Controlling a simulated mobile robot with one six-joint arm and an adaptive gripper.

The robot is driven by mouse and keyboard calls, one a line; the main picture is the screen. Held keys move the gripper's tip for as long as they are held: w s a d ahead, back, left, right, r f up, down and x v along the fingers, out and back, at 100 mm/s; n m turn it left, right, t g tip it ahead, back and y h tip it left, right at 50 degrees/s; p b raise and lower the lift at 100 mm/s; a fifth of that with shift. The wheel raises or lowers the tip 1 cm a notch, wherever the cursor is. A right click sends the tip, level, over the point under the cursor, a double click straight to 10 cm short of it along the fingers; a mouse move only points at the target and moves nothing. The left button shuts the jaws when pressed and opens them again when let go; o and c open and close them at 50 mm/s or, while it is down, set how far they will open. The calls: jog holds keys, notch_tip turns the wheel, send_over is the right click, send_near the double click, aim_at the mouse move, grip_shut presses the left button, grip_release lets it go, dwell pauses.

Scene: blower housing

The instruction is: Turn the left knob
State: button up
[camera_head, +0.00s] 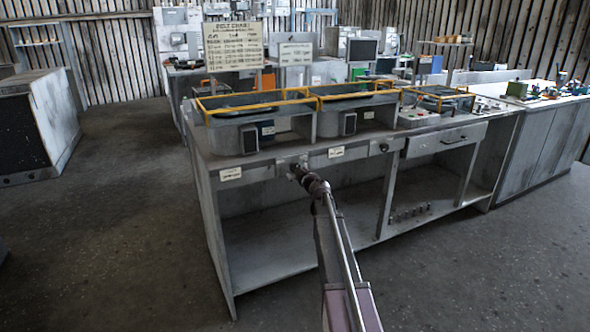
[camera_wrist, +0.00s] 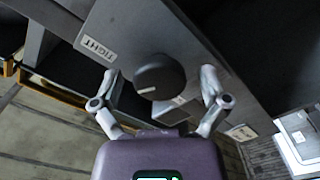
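A round dark knob (camera_wrist: 160,76) sits on the grey front panel of the bench in the wrist view, beside a white label reading "TIGHT" (camera_wrist: 96,47). My gripper (camera_wrist: 159,80) is open, with one finger on each side of the knob and visible gaps between fingers and knob. I cannot tell whether the fingertips reach past its face. In the head view my gripper (camera_head: 296,168) is at the bench's front panel, left of the middle, and hides the left knob. A second dark knob (camera_head: 383,147) is farther right on the same panel.
The grey bench (camera_head: 262,284) has an open lower shelf with several small parts. Yellow-railed housings (camera_head: 255,105) stand on top. White labels (camera_head: 230,174) mark the panel. A drawer (camera_head: 446,140) is to the right. The floor at the left (camera_head: 120,220) is clear.

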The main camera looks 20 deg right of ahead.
jog(key=c, duration=1.1)
jog(key=shift+n, duration=2.7)
jog(key=o, duration=1.1)
jog(key=shift+w, duration=0.1)
jog(key=shift+o, duration=0.2)
jog(key=shift+s, duration=0.2)
jog(key=s, duration=1.1)
jog(key=shift+s+d, duration=0.2)
jog(key=shift+s, duration=0.2)
